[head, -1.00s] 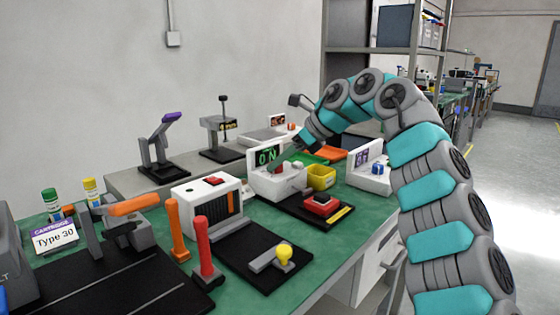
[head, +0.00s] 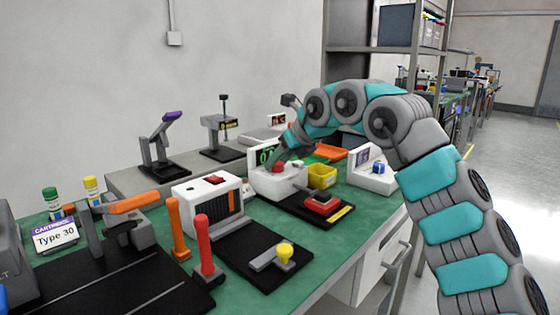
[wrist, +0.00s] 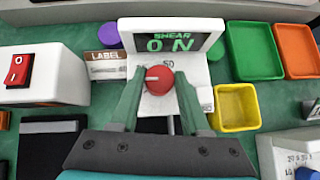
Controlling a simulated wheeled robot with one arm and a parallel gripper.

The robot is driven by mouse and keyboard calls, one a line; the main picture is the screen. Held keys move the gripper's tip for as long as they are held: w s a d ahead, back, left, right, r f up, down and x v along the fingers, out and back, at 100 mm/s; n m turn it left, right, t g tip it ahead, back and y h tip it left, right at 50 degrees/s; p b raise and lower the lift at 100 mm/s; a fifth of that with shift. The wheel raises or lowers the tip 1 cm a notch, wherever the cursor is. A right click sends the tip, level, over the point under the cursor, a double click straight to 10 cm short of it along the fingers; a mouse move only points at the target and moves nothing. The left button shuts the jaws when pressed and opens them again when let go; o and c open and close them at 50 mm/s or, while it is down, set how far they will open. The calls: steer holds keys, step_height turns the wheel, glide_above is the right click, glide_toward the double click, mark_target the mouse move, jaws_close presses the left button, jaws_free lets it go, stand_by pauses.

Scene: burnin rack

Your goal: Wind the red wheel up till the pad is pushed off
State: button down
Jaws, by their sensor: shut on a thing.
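The red wheel (wrist: 159,80) sits on a white unit (wrist: 190,72) whose screen (wrist: 168,42) reads "SHEAR ON" in the wrist view. A white mark shows on the wheel's left side. In the head view the wheel (head: 279,168) is partly covered by my gripper. My gripper (wrist: 159,76) has its green fingers on either side of the wheel and is shut on it. A red block (head: 322,202) lies on a dark base in front of the unit. I cannot tell which part is the pad.
A yellow bin (wrist: 236,107) stands right of the unit, with a green tray (wrist: 254,50) and an orange tray (wrist: 298,50) behind. A white box with a red rocker switch (wrist: 18,70) stands left. Orange and red upright handles (head: 203,245) stand nearer on the bench.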

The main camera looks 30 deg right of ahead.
steer(key=m+h, duration=0.2)
steer(key=m, duration=0.1)
steer(key=m+h, duration=0.1)
steer(key=shift+a+m+h, duration=0.25)
steer(key=shift+m+h, duration=0.05)
steer(key=m+h, duration=0.1)
steer(key=m+g+h+b, duration=0.1)
steer(key=m, duration=0.1)
steer(key=shift+w+a+f+m+h, duration=0.1)
steer(key=shift+a+f+m+h, duration=0.1)
steer(key=shift+m+h, duration=0.1)
steer(key=m+g+h, duration=0.1)
steer(key=m, duration=0.1)
steer(key=m+h+b, duration=0.1)
steer(key=m, duration=0.1)
steer(key=shift+w+a+g, duration=0.15)
steer(key=shift+a+g, duration=0.05)
steer(key=shift+g, duration=0.2)
steer(key=shift+r+m+g+h+b, duration=0.1)
steer(key=shift+m+g+h+b, duration=0.4)
steer(key=shift+m+g+h, duration=0.6)
steer(key=shift+w+m+g, duration=0.1)
steer(key=shift+m+g, duration=0.2)
steer(key=shift+m, duration=0.6)
steer(key=shift+c, duration=1.9)
jaws_free()
steer(key=shift+r+n+t+y, duration=0.1)
steer(key=shift+n+t+y, duration=0.25)
steer(key=shift+n, duration=0.25)
